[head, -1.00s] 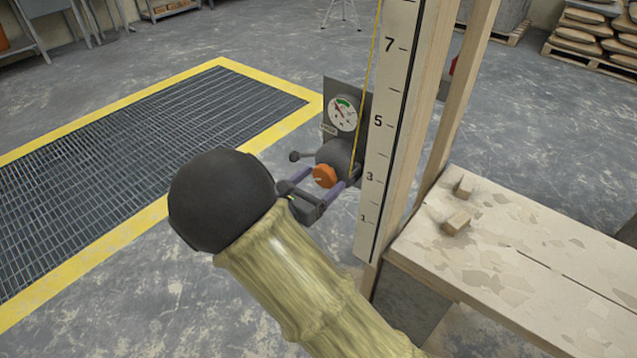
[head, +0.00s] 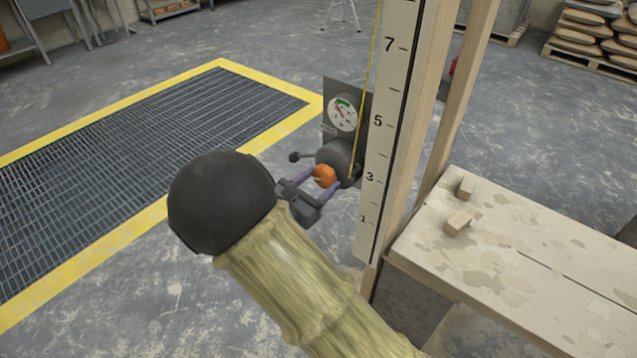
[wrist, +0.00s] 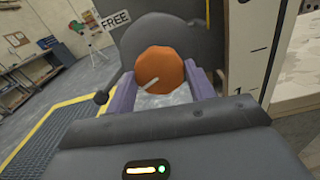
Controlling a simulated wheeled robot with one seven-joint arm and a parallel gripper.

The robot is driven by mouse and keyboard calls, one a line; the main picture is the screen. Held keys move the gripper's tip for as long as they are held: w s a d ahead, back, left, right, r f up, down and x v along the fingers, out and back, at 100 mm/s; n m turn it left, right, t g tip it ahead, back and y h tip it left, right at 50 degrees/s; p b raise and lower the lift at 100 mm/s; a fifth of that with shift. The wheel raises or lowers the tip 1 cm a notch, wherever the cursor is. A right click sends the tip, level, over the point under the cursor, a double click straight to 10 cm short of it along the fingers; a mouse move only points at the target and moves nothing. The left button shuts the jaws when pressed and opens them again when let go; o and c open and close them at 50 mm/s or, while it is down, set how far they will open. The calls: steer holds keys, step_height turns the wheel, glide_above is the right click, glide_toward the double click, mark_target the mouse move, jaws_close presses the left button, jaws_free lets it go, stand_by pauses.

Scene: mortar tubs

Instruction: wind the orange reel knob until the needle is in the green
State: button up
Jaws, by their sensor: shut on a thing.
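The orange reel knob (head: 325,175) sits on the front of a dark grey reel drum (head: 338,154) on the post. In the wrist view the knob (wrist: 160,69) shows a white mark pointing down and left. My gripper (head: 322,181) is shut on the knob, with a purple finger on each side; the fingers also show in the wrist view (wrist: 161,88). Above the drum, the round gauge (head: 342,114) has a green band at its top and a red needle pointing up and left. Whether the needle touches the green is too small to tell.
A small lever with a dark ball end (head: 294,157) sticks out left of the drum. A numbered white scale board (head: 385,120) and yellow cord (head: 364,95) stand close on the right. A bench (head: 510,250) with small blocks is at right. A "FREE" label (wrist: 115,19) shows in the wrist view.

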steer(key=m+b, duration=0.1)
steer(key=m, duration=0.2)
steer(key=m+b, duration=0.1)
steer(key=m, duration=0.2)
steer(key=shift+a+f+b, duration=0.1)
steer(key=shift+f+b, duration=0.1)
steer(key=shift+b, duration=0.15)
steer(key=shift+r+m+b, duration=0.15)
steer(key=shift+m+b, duration=1.2)
steer(key=shift+m, duration=0.65)
steer(key=o, duration=1)
steer(key=p+v, duration=0.3)
steer(key=v, duration=1.4)
steer(key=shift+s+a, duration=0.15)
